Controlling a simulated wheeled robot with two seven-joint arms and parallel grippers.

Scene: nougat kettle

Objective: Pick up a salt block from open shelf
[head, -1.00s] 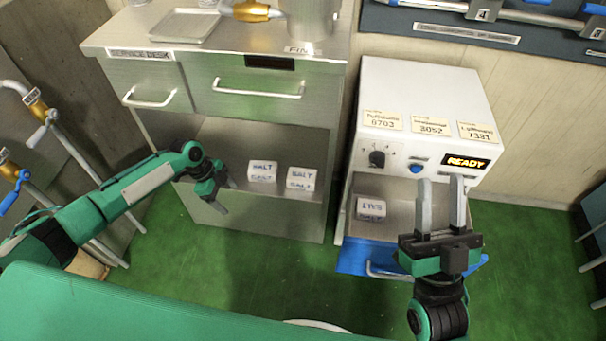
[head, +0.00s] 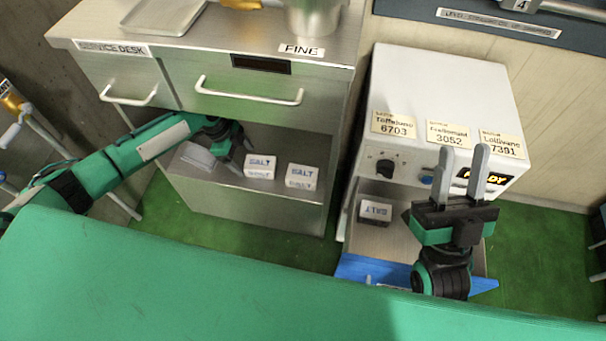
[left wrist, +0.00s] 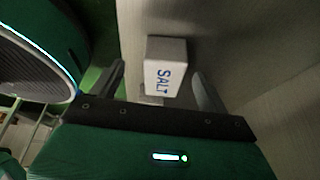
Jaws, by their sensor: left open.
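Two white salt blocks stand side by side on the open shelf (head: 225,180) below the desk drawers: the left block (head: 261,167) and the right block (head: 302,177). My left gripper (head: 241,158) is open and empty just left of the left block. In the left wrist view a salt block (left wrist: 165,66) lies ahead, in line with the gap between the open fingers (left wrist: 160,84). A pale thing below it is mostly hidden by the gripper. My right gripper (head: 463,168) is open and empty in front of the white machine (head: 440,95).
A pale grey object (head: 197,155) lies on the shelf left of my left gripper, partly hidden by the arm. Another labelled block (head: 375,211) sits in the machine's lower bay, above a blue edge (head: 372,270). The drawer handle (head: 248,92) juts out above the shelf.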

